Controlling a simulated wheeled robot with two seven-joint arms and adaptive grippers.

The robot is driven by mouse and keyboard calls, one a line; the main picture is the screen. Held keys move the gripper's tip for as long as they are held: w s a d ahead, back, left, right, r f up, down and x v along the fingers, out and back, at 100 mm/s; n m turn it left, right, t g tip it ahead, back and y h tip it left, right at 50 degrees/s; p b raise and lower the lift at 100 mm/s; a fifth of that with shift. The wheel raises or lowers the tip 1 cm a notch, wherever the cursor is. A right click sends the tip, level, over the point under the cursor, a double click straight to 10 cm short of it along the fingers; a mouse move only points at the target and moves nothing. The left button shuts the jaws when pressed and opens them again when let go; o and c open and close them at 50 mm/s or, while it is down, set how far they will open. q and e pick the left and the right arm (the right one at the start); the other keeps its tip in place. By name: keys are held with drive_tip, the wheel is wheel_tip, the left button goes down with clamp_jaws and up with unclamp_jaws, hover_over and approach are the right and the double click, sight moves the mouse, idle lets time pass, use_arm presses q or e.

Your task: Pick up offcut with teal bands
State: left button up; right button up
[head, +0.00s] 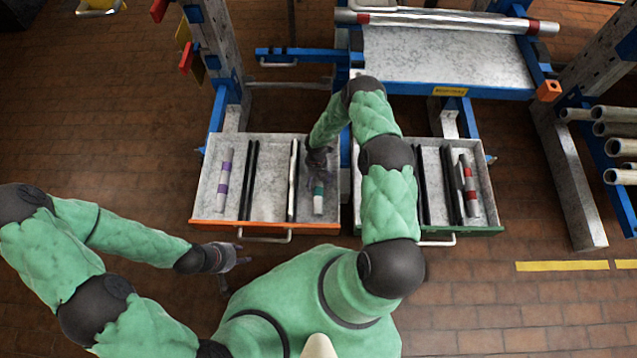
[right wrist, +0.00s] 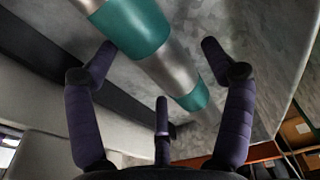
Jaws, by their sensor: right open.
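The offcut with teal bands (head: 318,199) is a grey pipe piece lying in the right part of the orange-fronted drawer (head: 268,226). In the right wrist view the offcut (right wrist: 168,70) runs diagonally, with two teal bands showing. My right gripper (head: 319,158) is over its far end in the head view, which hides that end. In the right wrist view my right gripper's (right wrist: 160,62) fingers are spread on both sides of the offcut, apart from each other.
An offcut with purple bands (head: 224,182) lies in the same drawer's left part, beyond black dividers (head: 250,180). A green-fronted drawer (head: 482,229) at right holds an offcut with red bands (head: 468,186). A blue-framed bench (head: 448,58) stands behind.

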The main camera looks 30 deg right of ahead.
drive_tip(key=c, duration=1.4)
